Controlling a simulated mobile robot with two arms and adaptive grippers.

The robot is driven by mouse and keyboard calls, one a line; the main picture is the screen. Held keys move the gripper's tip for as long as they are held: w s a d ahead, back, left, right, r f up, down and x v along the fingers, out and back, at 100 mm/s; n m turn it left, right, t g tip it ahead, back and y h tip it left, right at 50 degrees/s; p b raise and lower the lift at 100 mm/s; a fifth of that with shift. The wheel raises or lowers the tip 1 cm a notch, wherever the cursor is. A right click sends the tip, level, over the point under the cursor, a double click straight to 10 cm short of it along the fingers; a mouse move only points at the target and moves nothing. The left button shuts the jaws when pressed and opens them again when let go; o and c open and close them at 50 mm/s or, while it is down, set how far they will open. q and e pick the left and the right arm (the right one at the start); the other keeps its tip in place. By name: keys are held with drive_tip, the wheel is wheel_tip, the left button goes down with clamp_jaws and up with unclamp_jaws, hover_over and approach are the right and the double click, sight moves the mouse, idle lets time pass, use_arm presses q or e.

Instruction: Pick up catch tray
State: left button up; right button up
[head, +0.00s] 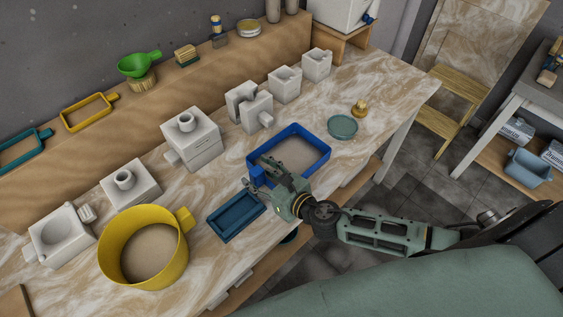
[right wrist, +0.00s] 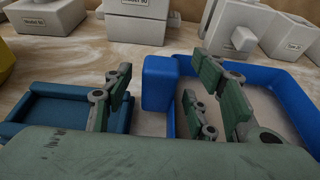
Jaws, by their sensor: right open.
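A blue rectangular tray (head: 323,160) with a sandy-coloured inside stands on the marbled bench, with a thick block-like tab at its left end. It is the likely catch tray, though no label shows. My right gripper (head: 258,173) is open at this tab. In the right wrist view the tab of the blue tray (right wrist: 160,83) appears between the two green fingers, with gaps on both sides. I cannot tell whether the fingers touch it. A smaller dark blue tray (head: 214,222) lies just left of the gripper. My left gripper is not in view.
A yellow round tub (head: 184,260) stands at front left. White moulds (head: 190,138) line the back of the bench. A teal round dish (head: 342,127) and a small brass-coloured piece (head: 360,108) lie right of the blue tray. The bench's front edge is close.

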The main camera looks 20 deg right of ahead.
drive_tip(key=shift+x, duration=0.8)
drive_tip(key=shift+s, duration=0.1)
drive_tip(key=shift+c, duration=0.3)
drive_tip(key=shift+r, duration=0.1)
clamp_jaws()
